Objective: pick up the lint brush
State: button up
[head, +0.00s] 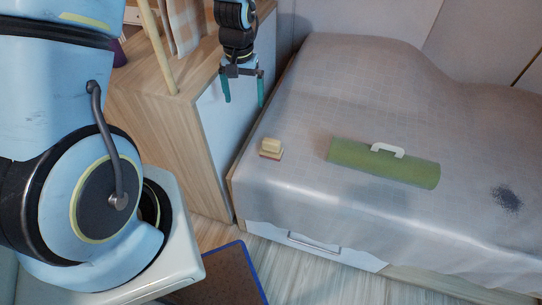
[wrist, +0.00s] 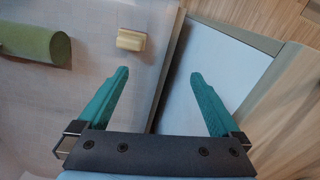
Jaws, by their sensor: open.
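The lint brush (head: 271,148) looks like a small block with a pale yellow top and a brownish base. It lies on the grey bed cover near the bed's left edge. In the wrist view the brush (wrist: 131,40) is at the top, left of centre, beyond the fingertips. My gripper (head: 243,91) is open and empty, above and behind the brush in the head view, beside the cabinet. In the wrist view its two teal fingers (wrist: 158,75) are spread wide with nothing between them. The gripper and the brush are apart.
A green roll with a white handle (head: 384,163) lies on the bed (head: 330,90) to the right of the brush. A dark speckled patch (head: 506,198) is further right. A wooden cabinet (head: 150,105) stands left of the bed. A blue-edged mat (head: 222,276) lies on the floor.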

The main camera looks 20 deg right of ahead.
jog(key=m+b, duration=0.1)
send_over(271, 141)
notch_tip(271, 141, down, 9)
jog(key=shift+d+r, duration=0.1)
jog(key=shift+r, duration=0.05)
notch_tip(271, 141, down, 4)
jog(key=shift+f+p, duration=0.15)
jog(key=shift+p, duration=0.2)
jog(key=shift+f+p, duration=1)
jog(key=shift+f, duration=2.05)
jog(key=c, duration=1.3)
